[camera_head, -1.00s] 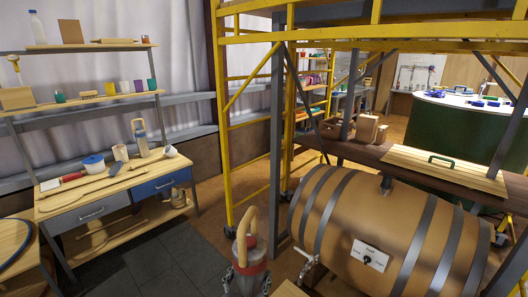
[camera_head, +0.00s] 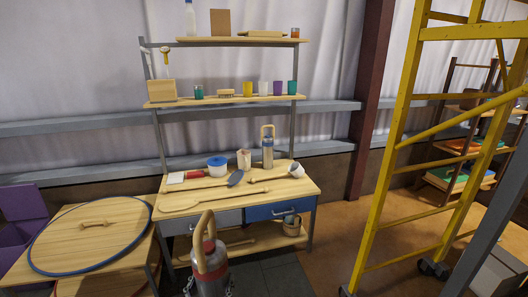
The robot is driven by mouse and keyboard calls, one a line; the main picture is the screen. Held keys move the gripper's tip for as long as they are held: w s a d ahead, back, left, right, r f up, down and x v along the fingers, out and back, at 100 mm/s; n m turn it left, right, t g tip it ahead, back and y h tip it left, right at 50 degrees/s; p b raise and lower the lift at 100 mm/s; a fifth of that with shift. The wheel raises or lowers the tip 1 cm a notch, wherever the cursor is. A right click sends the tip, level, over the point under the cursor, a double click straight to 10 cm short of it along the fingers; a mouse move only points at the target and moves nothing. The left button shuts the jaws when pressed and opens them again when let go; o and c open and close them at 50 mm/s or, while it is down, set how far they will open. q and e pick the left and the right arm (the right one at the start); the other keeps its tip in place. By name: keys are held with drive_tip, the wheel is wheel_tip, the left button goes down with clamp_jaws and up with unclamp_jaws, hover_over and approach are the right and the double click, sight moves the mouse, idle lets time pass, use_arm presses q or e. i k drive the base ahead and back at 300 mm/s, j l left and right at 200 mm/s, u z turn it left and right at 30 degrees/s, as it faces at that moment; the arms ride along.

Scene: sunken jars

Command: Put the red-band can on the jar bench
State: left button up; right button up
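The red-band can (camera_head: 212,277) is a grey can with a red top and a tall wooden loop handle, upright at the bottom of the view. Dark finger parts of my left gripper (camera_head: 208,287) show on both sides of it, shut around its body; the can's lower part is cut off. My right gripper is not in view. At the left, a low wooden bench (camera_head: 142,250) bears a large round wooden lid (camera_head: 92,233) with a blue rim and a bar handle. It may be the jar bench; no open jar shows.
A yellow scaffold (camera_head: 385,170) stands right. Open floor (camera_head: 335,235) lies between them. A purple bin (camera_head: 22,225) is far left.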

sight(286, 164)
drive_tip(key=i+z, duration=0.15)
drive_tip(key=i, duration=0.45)
drive_tip(key=i+j+z, duration=0.15)
drive_tip(key=i, duration=0.4)
drive_tip(key=i+j+z, duration=0.15)
drive_tip(key=i+j, duration=0.15)
drive_tip(key=i, duration=0.3)
drive_tip(key=i+j+z, duration=0.3)
drive_tip(key=i+z, duration=0.2)
drive_tip(key=i+j+z, duration=0.45)
drive_tip(key=i+j, duration=0.35)
drive_tip(key=j, duration=0.1)
